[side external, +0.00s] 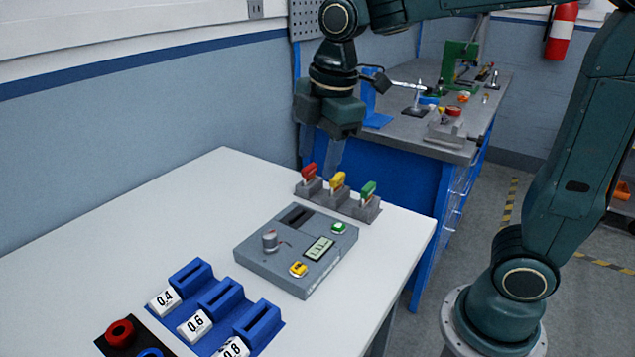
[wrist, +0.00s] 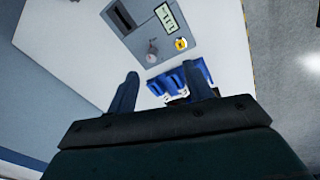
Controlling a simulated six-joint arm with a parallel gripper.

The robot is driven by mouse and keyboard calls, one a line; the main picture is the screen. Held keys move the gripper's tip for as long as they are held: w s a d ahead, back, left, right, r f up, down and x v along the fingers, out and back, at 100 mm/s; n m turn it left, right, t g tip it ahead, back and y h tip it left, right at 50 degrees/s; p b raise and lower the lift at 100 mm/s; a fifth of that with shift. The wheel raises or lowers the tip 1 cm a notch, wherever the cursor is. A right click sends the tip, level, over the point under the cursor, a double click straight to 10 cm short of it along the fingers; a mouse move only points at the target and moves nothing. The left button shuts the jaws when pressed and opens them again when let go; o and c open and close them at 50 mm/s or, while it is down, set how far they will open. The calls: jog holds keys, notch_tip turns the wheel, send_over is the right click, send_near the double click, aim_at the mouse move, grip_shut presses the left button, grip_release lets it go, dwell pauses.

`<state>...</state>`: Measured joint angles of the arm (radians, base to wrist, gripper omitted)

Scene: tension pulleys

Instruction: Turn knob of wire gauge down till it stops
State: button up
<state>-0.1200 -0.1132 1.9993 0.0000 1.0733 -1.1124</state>
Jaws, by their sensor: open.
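The wire gauge is a grey box (side external: 275,262) on the white table, with a dark slot, a small display (side external: 319,248), a green button (side external: 338,228) and a yellow button (side external: 298,269). Its grey knob (side external: 270,240) stands up on the left part of its top. In the wrist view the knob (wrist: 152,50) shows beyond my fingers, left of the yellow button (wrist: 181,43). My gripper (side external: 320,155) is open and empty, high above the table, behind the gauge and near the coloured handles. Its two fingers show apart in the wrist view (wrist: 162,92), clear of the knob.
Red (side external: 308,172), yellow (side external: 338,181) and green (side external: 368,190) handled tools stand in grey holders behind the gauge. Blue slotted holders (side external: 221,298) labelled 0.4, 0.6 and 0.8 stand in front. A black plate with rings (side external: 122,335) is at front left. The table's left part is clear.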

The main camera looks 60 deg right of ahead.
aim_at(269, 234)
jog(key=w+a+f+n+g, duration=0.2)
jog(key=w+a+f+n, duration=0.2)
jog(key=w+n, duration=0.4)
jog(key=shift+w+f, duration=0.35)
jog(key=shift+f, duration=0.1)
notch_tip(269, 234, down, 14)
jog(key=shift+r, duration=0.1)
dwell(0.4)
jog(key=shift+c, duration=0.4)
jog(key=c, duration=0.9)
